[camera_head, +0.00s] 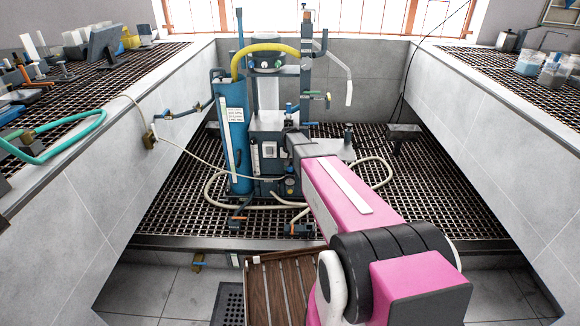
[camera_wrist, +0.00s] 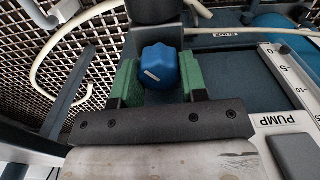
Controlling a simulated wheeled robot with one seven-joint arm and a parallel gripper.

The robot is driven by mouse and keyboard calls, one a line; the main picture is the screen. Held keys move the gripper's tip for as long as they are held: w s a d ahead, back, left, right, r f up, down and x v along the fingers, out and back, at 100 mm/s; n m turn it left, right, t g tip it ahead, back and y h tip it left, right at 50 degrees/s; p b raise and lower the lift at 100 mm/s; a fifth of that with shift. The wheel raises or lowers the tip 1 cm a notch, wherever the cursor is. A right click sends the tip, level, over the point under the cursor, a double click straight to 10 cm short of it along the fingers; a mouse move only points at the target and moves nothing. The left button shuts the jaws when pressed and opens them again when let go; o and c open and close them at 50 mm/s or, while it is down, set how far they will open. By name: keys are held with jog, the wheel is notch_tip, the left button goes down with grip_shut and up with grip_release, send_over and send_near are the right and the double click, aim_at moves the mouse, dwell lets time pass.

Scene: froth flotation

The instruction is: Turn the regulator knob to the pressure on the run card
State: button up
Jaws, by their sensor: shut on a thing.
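The blue lobed regulator knob (camera_wrist: 158,66) sits between the two green finger pads of my gripper (camera_wrist: 160,78) in the wrist view. The gripper is shut on it, one pad on each side. A short white mark shows on the knob's face. In the head view, my pink arm reaches to the machine and hides the knob and most of the gripper. A white printed card (camera_head: 235,115) is on the blue cylinder (camera_head: 233,150); its writing is too small to read. No pressure reading can be made out.
A label PUMP (camera_wrist: 285,119) and a scale (camera_wrist: 287,75) marked 0, 5, 10 are right of the knob. Pale hoses (camera_head: 215,195) loop around the machine on the grating (camera_head: 430,200). A yellow hose (camera_head: 262,48) arches above. Grey walls stand on both sides.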

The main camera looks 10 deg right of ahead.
jog(key=m, duration=0.3)
jog(key=shift+m, duration=0.4)
jog(key=shift+d+m, duration=0.1)
jog(key=shift+m, duration=1.7)
jog(key=o, duration=0.9)
notch_tip(320, 180, up, 11)
